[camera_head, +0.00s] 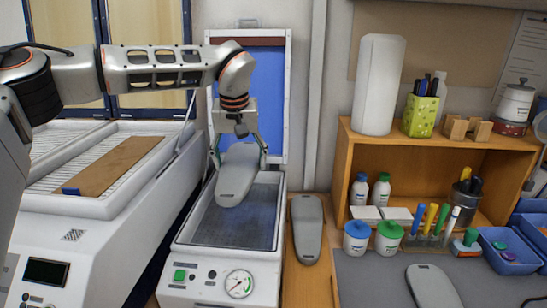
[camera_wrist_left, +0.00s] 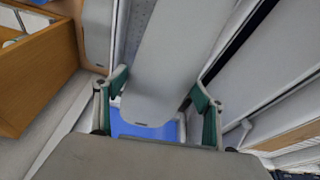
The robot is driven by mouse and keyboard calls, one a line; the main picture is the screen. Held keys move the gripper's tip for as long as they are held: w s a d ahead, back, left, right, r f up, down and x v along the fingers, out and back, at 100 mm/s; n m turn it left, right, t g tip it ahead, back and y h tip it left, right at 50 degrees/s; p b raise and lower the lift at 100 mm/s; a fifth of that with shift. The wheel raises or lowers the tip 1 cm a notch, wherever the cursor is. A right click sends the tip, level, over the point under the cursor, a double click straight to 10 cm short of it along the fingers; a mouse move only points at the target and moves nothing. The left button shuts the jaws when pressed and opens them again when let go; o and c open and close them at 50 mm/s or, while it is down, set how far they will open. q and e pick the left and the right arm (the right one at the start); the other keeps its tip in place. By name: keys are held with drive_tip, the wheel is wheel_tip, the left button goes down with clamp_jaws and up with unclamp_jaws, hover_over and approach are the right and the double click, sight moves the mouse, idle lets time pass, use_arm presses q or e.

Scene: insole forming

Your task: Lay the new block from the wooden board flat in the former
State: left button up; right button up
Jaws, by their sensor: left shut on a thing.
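The grey insole-shaped block (camera_head: 238,180) is held by my left gripper (camera_head: 240,156) over the bed of the former (camera_head: 200,236). Its long axis points roughly front to back. In the left wrist view, the block (camera_wrist_left: 172,45) runs between the green-padded fingers of my left gripper (camera_wrist_left: 158,90), which are shut on its sides. I cannot tell how high it is above the bed. The former's blue-lined lid (camera_head: 270,85) stands open behind. The wooden board (camera_head: 108,168) lies bare on the white machine at left. My right gripper is not in view.
A second grey block (camera_head: 306,228) lies just right of the former, and another (camera_head: 430,285) on the grey mat at front right. A wooden shelf (camera_head: 350,150) with bottles stands at right. A pressure gauge (camera_head: 239,284) is on the former's front.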

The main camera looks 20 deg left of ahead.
sight(236, 169)
use_arm(q)
drive_tip(key=shift+w+a, duration=0.25)
drive_tip(key=shift+a, duration=0.25)
drive_tip(key=shift+w+a+f, duration=0.1)
drive_tip(key=shift+a+f, duration=0.05)
drive_tip(key=shift+f, duration=6.4)
drive_tip(key=shift+f, duration=0.55)
drive_tip(key=o, duration=1.9)
drive_tip(key=shift+c, duration=0.2)
drive_tip(key=v, duration=1.2)
